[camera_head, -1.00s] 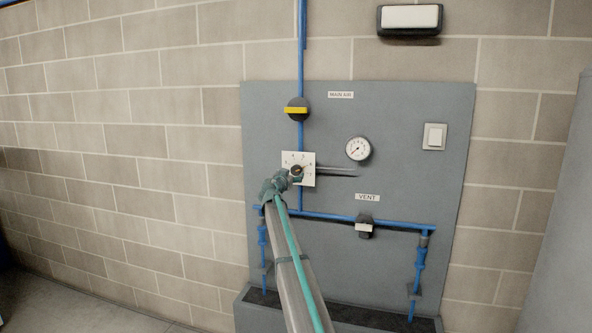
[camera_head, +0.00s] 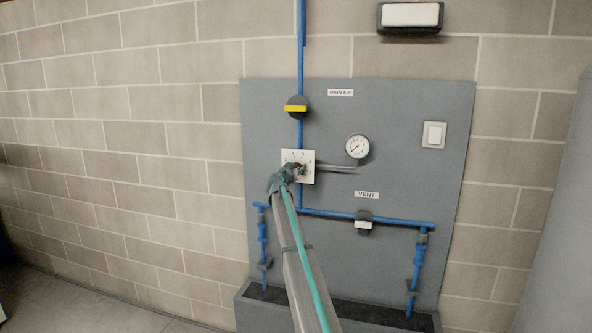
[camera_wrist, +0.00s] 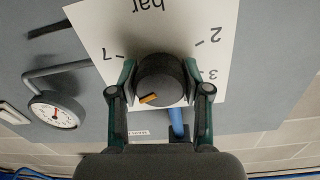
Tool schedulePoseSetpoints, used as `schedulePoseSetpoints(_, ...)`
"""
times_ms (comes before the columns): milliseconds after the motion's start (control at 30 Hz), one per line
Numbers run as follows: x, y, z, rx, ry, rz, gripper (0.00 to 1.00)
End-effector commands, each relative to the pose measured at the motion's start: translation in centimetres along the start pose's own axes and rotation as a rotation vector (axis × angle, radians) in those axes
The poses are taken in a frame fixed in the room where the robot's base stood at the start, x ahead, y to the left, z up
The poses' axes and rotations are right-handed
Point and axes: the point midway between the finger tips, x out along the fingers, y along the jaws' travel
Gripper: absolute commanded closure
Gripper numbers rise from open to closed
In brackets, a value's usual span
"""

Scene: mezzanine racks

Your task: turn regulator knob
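The regulator knob (camera_wrist: 160,80) is a dark round knob with an orange mark, on a white dial plate with numbers and "bar". In the wrist view the mark points to the lower left of the picture. My gripper (camera_wrist: 160,72) has one green finger on each side of the knob, very close to its rim; firm contact cannot be made out. In the head view my gripper (camera_head: 286,177) is in front of the dial plate (camera_head: 308,154) and covers most of the knob.
A pressure gauge (camera_head: 357,146) sits right of the plate on a grey pipe; its wrist-view face (camera_wrist: 54,112) shows too. A yellow-handled valve (camera_head: 296,108) is above, a vent valve (camera_head: 364,223) below right, and a light switch (camera_head: 434,135) at right. Blue pipes (camera_head: 330,214) cross the panel.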

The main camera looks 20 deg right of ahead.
Motion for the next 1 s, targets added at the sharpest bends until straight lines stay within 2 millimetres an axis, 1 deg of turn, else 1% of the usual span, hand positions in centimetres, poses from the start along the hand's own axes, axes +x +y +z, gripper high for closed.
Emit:
schedulePoseSetpoints(33,0.00,0.03,0.00,0.000,0.000,0.001,0.76)
schedulePoseSetpoints(100,-0.01,0.03,0.00,0.000,0.000,0.001,0.87)
schedulePoseSetpoints(367,0.00,0.06,0.15,-0.022,0.001,0.002,0.87)
schedulePoseSetpoints(567,0.04,0.11,0.46,-0.102,0.004,0.002,0.87)
schedulePoseSetpoints(767,0.04,0.13,0.55,-0.250,0.011,0.001,0.87)
schedulePoseSetpoints(1000,0.04,0.11,0.46,-0.473,0.019,0.000,0.87)
